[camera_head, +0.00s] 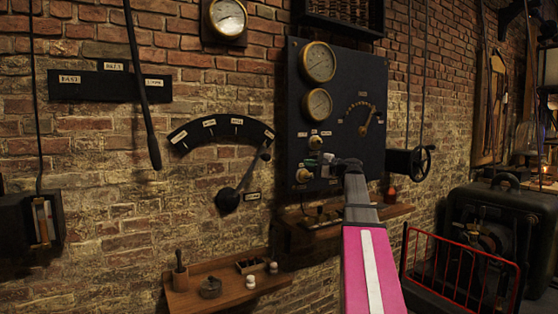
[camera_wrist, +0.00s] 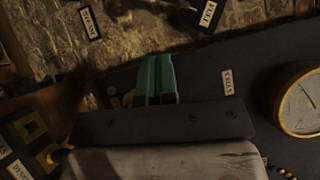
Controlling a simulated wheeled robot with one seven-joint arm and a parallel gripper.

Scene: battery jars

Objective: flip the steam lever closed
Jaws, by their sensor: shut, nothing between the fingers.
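A long dark lever (camera_head: 142,85) hangs on the brick wall at the upper left, slanting across a black plate (camera_head: 82,86) with small labels. A second lever (camera_head: 241,182) with a round black pivot leans up and right toward a curved, labelled scale (camera_head: 220,127). I cannot read which one is marked steam. My gripper (camera_head: 318,161) is in front of the lower left part of the black gauge panel (camera_head: 345,75), well right of both levers. In the wrist view its green fingers (camera_wrist: 155,79) are together with nothing between them.
Brass gauges (camera_head: 318,62) and a pointer dial (camera_head: 366,116) sit on the panel. A handwheel (camera_head: 421,162) is to its right. A wooden shelf (camera_head: 215,292) with small items is below. A red rail (camera_head: 458,268) stands at lower right.

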